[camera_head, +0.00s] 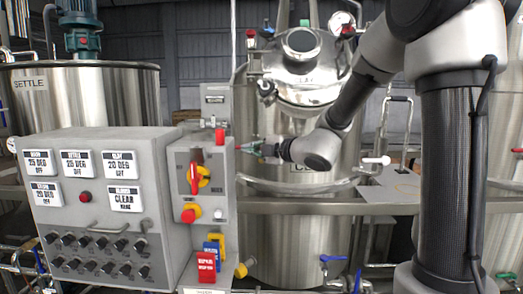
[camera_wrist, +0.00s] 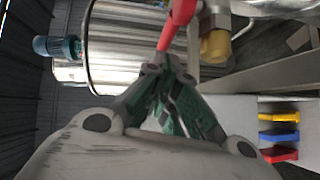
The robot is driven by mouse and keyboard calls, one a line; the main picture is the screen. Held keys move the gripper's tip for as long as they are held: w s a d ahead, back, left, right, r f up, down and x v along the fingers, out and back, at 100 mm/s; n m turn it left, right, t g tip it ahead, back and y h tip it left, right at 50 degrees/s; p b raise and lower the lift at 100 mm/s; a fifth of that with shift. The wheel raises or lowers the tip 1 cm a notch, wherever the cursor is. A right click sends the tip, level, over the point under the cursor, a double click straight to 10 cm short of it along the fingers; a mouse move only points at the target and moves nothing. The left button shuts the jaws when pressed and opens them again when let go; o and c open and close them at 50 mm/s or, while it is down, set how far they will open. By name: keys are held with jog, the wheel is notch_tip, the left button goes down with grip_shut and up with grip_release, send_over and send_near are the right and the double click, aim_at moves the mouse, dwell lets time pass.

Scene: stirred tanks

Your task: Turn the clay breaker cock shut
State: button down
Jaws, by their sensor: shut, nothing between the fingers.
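In the wrist view a red lever (camera_wrist: 179,22) runs down to just beyond my fingertips, beside a brass fitting (camera_wrist: 214,46). Whether they touch the lever cannot be told. My gripper (camera_wrist: 158,75) is shut and holds nothing. In the head view my gripper (camera_head: 246,148) reaches left, in front of the middle steel tank (camera_head: 290,225) and close to the right edge of the grey switch box. A small red part (camera_head: 220,137) stands out at the top of that box; I cannot tell if it is the same lever. No label that I can read marks the clay breaker cock.
The grey control panel (camera_head: 100,215) with white labels and several knobs stands at left. The switch box (camera_head: 222,180) has a red-and-yellow rotary switch (camera_head: 195,179). Yellow, blue and red tags (camera_head: 206,265) hang below. A steel rail (camera_head: 285,206) crosses below my gripper.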

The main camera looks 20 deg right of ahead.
aim_at(238, 147)
jog(key=x, duration=0.3)
jog(key=shift+w, duration=0.5)
dwell(0.4)
